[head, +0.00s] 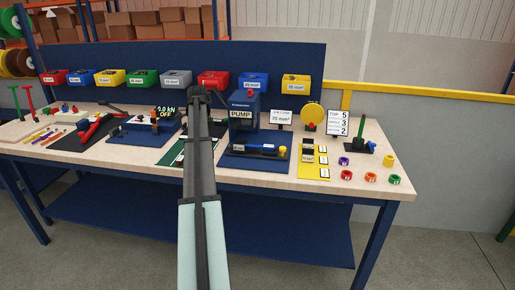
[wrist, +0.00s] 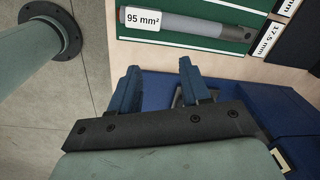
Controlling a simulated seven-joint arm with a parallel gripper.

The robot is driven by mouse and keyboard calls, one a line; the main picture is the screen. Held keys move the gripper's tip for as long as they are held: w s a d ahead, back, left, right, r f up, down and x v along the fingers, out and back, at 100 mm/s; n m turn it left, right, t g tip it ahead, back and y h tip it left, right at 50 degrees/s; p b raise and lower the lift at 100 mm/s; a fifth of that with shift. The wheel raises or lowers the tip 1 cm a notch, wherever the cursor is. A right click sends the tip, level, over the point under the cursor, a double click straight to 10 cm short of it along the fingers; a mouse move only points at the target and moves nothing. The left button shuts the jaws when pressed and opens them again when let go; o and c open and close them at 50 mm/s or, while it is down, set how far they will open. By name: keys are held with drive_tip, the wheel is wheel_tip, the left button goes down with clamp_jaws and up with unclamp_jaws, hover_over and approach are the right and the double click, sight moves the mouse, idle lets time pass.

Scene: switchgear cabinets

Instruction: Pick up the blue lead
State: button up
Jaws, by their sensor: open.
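Several thin coloured pieces (head: 46,137) lie side by side on the left part of the workbench in the head view. They look like leads, but they are too small for me to tell which one is blue. My gripper (wrist: 159,68) shows in the wrist view with its two blue fingers apart and nothing between them. In the head view my arm hides the gripper.
The bench (head: 285,180) is crowded. A yellow board (head: 312,170) and coloured rings lie to the right. Labelled bins (head: 213,80) hang along the back panel (head: 140,60).

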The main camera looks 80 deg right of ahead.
drive_tip(key=shift+m+g+y, duration=0.7)
drive_tip(key=shift+m+y, duration=0.1)
drive_tip(key=s, duration=0.4)
drive_tip(key=s+d, duration=0.1)
drive_tip(key=s, duration=0.4)
drive_tip(key=s+d, duration=0.1)
drive_tip(key=s, duration=0.3)
drive_tip(key=shift+s+f, duration=0.2)
drive_tip(key=s+d+r+m+t, duration=0.1)
drive_tip(key=s+d+r+m, duration=0.1)
drive_tip(key=s+d+r, duration=0.7)
approach(252, 146)
drive_tip(key=shift+h, duration=0.4)
drive_tip(key=s+f, duration=0.2)
drive_tip(key=s, duration=0.1)
drive_tip(key=shift+f, duration=0.4)
drive_tip(key=shift+w+f, duration=0.2)
drive_tip(key=shift+f, duration=2.45)
drive_tip(key=shift+c, duration=0.4)
clamp_jaws()
